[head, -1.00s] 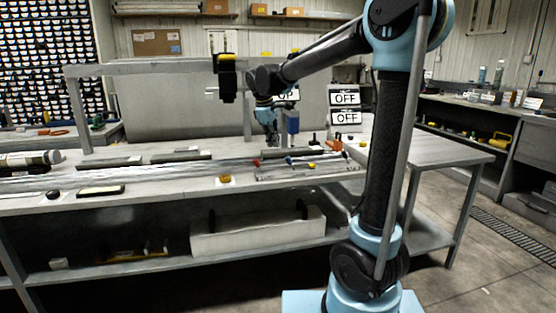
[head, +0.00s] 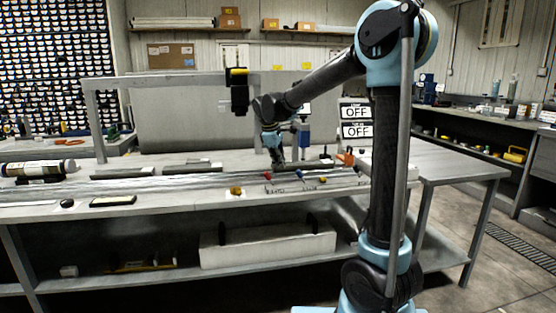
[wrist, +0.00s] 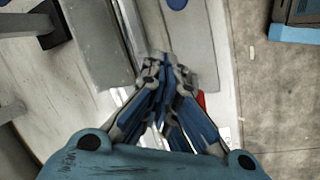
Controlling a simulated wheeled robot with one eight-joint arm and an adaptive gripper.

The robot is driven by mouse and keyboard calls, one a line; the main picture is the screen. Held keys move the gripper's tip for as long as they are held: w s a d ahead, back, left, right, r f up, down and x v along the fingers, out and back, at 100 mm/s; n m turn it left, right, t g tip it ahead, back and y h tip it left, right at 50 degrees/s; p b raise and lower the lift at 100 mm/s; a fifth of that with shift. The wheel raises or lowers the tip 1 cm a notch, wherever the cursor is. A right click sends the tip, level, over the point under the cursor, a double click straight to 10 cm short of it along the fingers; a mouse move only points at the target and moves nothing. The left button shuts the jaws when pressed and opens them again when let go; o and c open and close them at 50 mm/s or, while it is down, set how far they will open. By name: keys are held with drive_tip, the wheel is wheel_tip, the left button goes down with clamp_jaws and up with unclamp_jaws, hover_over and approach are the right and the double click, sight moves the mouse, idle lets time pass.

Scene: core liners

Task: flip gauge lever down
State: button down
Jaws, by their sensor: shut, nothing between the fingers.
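A blue upright device (head: 304,132) stands just to the right of the gripper in the head view. I cannot pick out the gauge lever for certain; the gripper and arm cover part of that area. Two signs reading OFF, an upper one (head: 356,113) and a lower one (head: 357,131), stand behind and to the right.
Red (head: 268,175), blue (head: 299,174) and yellow (head: 322,180) knobs lie along the bench's front right. A yellow piece (head: 236,190) sits near the front edge. A metal frame (head: 150,77) spans the bench. A small red part (wrist: 201,98) shows beside the fingers.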

sight(300, 176)
drive_tip(key=x, duration=0.5)
drive_tip(key=shift+f, duration=0.15)
drive_tip(key=shift+d, duration=0.35)
drive_tip(key=shift+s+d+r, duration=0.35)
drive_tip(key=shift+d, duration=0.35)
drive_tip(key=shift+s+d+r, duration=0.3)
drive_tip(key=shift+d+r, duration=0.1)
drive_tip(key=shift+d, duration=0.3)
drive_tip(key=shift+a, duration=0.25)
drive_tip(key=shift+d, duration=0.1)
drive_tip(key=shift+d+r, duration=0.1)
